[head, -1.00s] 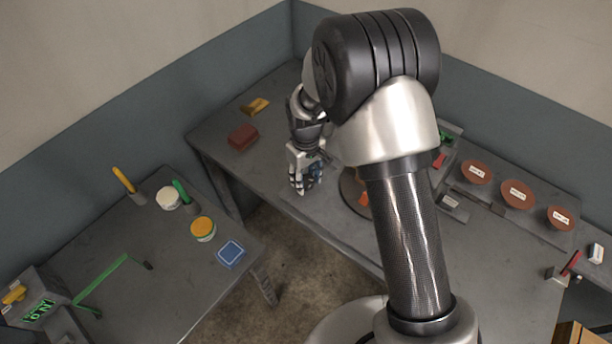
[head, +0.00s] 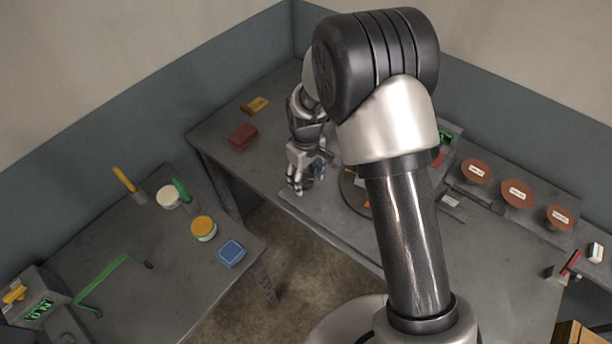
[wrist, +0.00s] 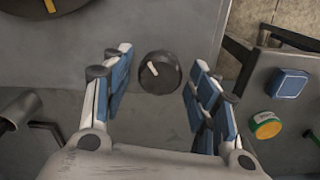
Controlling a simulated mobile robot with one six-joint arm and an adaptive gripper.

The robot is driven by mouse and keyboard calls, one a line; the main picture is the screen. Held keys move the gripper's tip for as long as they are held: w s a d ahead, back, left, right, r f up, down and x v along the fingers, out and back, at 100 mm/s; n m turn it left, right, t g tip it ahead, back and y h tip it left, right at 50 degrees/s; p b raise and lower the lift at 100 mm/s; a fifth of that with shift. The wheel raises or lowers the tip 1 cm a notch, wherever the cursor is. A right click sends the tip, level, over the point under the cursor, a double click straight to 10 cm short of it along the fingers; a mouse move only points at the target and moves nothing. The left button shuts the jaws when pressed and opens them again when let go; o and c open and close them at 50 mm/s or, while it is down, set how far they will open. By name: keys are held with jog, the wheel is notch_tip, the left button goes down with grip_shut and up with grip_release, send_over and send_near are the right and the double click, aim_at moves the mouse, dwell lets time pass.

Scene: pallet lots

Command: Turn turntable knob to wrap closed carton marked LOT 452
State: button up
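The turntable knob (wrist: 159,72) is round and black with a white pointer line, tilted towards the upper left, in the wrist view. My gripper (wrist: 160,95) is open, with its blue-padded fingers on either side of the knob, apart from it. In the head view my gripper (head: 307,180) is low over the near edge of the back table. The dark turntable (head: 350,188) is largely hidden behind my arm; its edge also shows in the wrist view (wrist: 60,12). No carton marked LOT 452 can be made out.
A red block (head: 242,136) and a yellow item (head: 256,105) lie left on the back table. Brown round labelled pieces (head: 517,193) stand right. The left table holds a blue box (head: 231,253), jars (head: 203,228) and a green bar (head: 105,272). A floor gap separates the tables.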

aim_at(306, 179)
jog(key=shift+o, duration=0.2)
notch_tip(306, 179, up, 12)
dwell(0.6)
dwell(1.1)
